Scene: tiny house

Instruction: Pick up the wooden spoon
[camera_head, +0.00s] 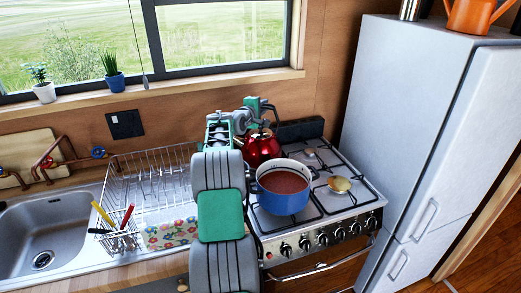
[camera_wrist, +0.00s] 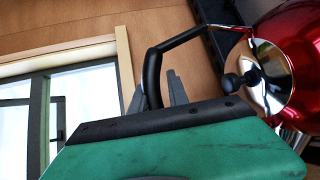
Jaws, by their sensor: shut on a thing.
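A small golden-brown, rounded thing (camera_head: 339,184) lies on the right side of the stove in the head view. It may be the wooden spoon's bowl, but it is too small to be sure. My gripper (camera_head: 256,104) is up behind the stove's left side, above the red kettle (camera_head: 262,147) and apart from the golden-brown thing. In the wrist view, my gripper's fingers (camera_wrist: 161,92) are shut on the kettle's black handle (camera_wrist: 187,38). The kettle (camera_wrist: 292,38) shows at the right, with its shiny lid and black knob.
A blue pot (camera_head: 284,200) with reddish-brown contents stands on the stove (camera_head: 350,206), close to my arm. A wire dish rack (camera_head: 150,180) and sink (camera_head: 40,235) are at the left. A white fridge (camera_head: 400,120) borders the stove on the right. A window is behind.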

